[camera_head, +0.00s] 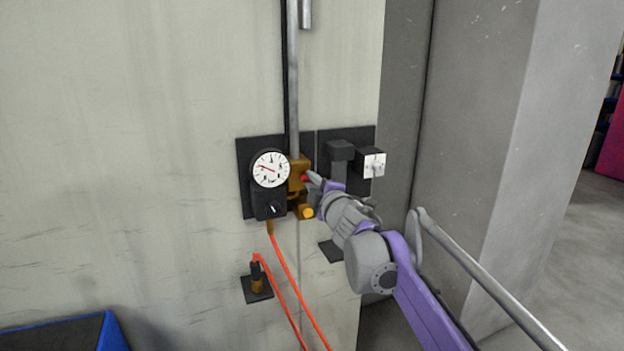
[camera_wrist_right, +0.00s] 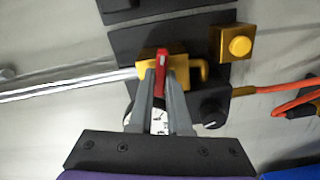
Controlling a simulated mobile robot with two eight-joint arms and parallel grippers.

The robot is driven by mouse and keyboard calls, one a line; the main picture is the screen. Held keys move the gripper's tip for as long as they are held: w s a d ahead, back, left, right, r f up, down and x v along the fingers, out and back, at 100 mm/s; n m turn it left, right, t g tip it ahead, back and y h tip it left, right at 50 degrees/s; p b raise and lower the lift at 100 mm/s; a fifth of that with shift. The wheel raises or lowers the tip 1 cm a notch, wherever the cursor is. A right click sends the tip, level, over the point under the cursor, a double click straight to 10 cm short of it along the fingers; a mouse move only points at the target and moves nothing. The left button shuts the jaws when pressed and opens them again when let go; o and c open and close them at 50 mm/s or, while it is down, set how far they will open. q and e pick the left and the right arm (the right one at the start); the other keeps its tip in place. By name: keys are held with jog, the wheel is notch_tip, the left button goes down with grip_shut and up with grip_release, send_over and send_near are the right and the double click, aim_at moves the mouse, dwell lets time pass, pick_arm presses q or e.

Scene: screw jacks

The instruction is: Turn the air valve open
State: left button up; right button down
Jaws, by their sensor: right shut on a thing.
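The air valve has a brass body (camera_head: 297,166) on a dark plate on the wall, at the foot of a grey vertical pipe. It also shows in the right wrist view (camera_wrist_right: 148,54). Its red handle (camera_wrist_right: 162,62) stands between the fingers of my right gripper (camera_wrist_right: 161,82), which is shut on it. In the head view only a bit of the red handle (camera_head: 303,178) shows beside the right gripper (camera_head: 311,179). A white round gauge (camera_head: 270,169) is just left of the valve, with its needle pointing to the left. My left gripper is not in view.
A black knob (camera_head: 272,208) is below the gauge, and an orange hose runs down from there. A yellow button (camera_wrist_right: 240,46) sits near the valve. A switch box (camera_head: 371,162) is to the right. A grey pillar (camera_head: 490,130) stands right of the wall.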

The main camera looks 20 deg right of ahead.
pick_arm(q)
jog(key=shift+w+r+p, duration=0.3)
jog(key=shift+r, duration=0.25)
pick_arm(e)
jog(key=shift+n, duration=1.5)
jog(key=shift+f, duration=0.1)
jog(key=c, duration=0.9)
grip_release()
jog(key=shift+o, duration=0.2)
jog(key=shift+s+f, duration=0.1)
jog(key=shift+s, duration=0.4)
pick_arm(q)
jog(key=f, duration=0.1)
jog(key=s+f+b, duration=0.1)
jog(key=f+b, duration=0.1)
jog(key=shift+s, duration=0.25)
pick_arm(e)
jog(key=s, duration=0.9)
jog(key=shift+s+a, duration=0.3)
jog(key=shift+s, duration=0.1)
